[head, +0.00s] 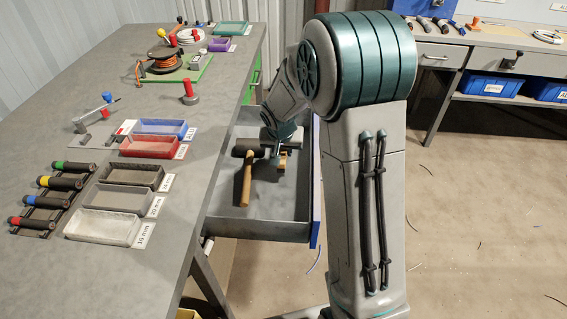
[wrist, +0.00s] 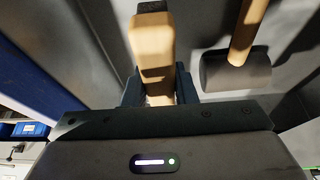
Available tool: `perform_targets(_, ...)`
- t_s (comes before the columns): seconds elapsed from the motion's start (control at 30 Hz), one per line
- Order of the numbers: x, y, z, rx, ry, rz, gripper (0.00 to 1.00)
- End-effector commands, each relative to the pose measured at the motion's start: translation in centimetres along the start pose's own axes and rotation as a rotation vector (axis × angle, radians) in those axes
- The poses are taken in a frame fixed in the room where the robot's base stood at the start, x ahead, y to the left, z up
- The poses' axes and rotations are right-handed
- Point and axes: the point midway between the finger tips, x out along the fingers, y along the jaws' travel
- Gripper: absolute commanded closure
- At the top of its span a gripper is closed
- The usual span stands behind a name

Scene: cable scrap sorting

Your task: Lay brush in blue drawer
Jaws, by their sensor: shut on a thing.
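The blue drawer (head: 275,211) stands pulled out from under the workbench. Its inside is grey and its front is blue, and the front also shows at the left of the wrist view (wrist: 38,70). My gripper (wrist: 158,88) is inside the drawer's outline, pointing down, shut on the brush (wrist: 152,45). The brush has a pale wooden body with a dark part at its far end, and shows small in the head view (head: 283,160). My arm partly hides it there. I cannot tell whether the brush touches the drawer floor.
A mallet (head: 247,177) with a wooden handle and dark head lies in the drawer, just left of the brush. The drawer's front part is bare. Trays (head: 105,226), cable pieces and tools lie on the workbench (head: 45,272) to the left.

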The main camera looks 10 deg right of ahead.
Motion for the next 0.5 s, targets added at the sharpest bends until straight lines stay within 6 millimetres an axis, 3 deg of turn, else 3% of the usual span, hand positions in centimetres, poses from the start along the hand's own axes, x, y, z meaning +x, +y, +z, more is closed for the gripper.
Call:
perform_targets(0.17,0.4,0.6,0.8,-0.001,0.001,-0.001,1.00)
perform_targets(0.5,4.0,0.5,2.3,-0.003,0.000,0.000,1.00)
